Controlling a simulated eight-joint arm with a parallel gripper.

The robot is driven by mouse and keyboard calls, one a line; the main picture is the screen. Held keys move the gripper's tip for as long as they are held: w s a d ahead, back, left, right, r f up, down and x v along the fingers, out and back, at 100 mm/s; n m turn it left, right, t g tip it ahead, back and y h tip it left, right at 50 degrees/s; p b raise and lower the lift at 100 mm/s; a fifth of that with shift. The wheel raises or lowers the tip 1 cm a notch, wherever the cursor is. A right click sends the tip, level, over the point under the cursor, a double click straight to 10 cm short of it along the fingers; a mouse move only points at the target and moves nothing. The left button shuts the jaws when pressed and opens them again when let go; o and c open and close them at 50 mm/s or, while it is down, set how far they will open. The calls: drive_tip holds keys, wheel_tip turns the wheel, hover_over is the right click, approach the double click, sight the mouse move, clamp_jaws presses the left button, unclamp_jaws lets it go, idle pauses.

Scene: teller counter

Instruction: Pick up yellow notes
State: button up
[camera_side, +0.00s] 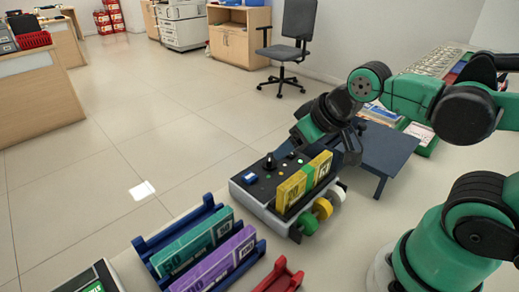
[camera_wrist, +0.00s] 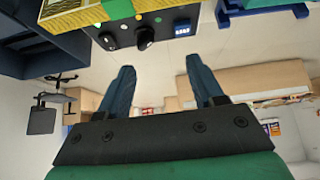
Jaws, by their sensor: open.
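The yellow notes (camera_side: 292,188) are a thick bundle with a green band around the middle. In the side view they stand on edge along the near right side of a grey and black control box (camera_side: 262,182). The bundle also shows at the top left edge of the wrist view (camera_wrist: 68,19), partly cut off. My gripper (camera_wrist: 160,63) is open, its two dark blue fingers apart with nothing between them. In the side view the end of my arm is just behind and above the box, apart from the notes; the fingertips are hard to make out there.
The box carries knobs and buttons, with green, yellow and white rollers (camera_side: 322,208) at its near side. Teal notes (camera_side: 192,246) and purple notes (camera_side: 217,262) lie in blue holders in front. A red holder (camera_side: 281,277) is nearby. A dark blue table (camera_side: 385,150) stands behind right.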

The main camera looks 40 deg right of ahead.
sight(306, 170)
drive_tip(key=n+g, duration=0.1)
drive_tip(key=n, duration=0.3)
drive_tip(key=d+f+n+g, duration=0.1)
drive_tip(key=n+g, duration=0.1)
drive_tip(key=n, duration=0.2)
drive_tip(key=s+f+n+g, duration=0.1)
drive_tip(key=n+g, duration=0.1)
drive_tip(key=n, duration=0.3)
drive_tip(key=shift+d, duration=0.25)
drive_tip(key=n, duration=0.1)
drive_tip(key=n+g, duration=0.1)
drive_tip(key=n, duration=0.1)
drive_tip(key=f+n+g, duration=0.1)
drive_tip(key=n, duration=0.1)
drive_tip(key=shift+s+d, duration=0.2)
drive_tip(key=shift+s, duration=0.1)
drive_tip(key=shift+f, duration=2.7)
clamp_jaws()
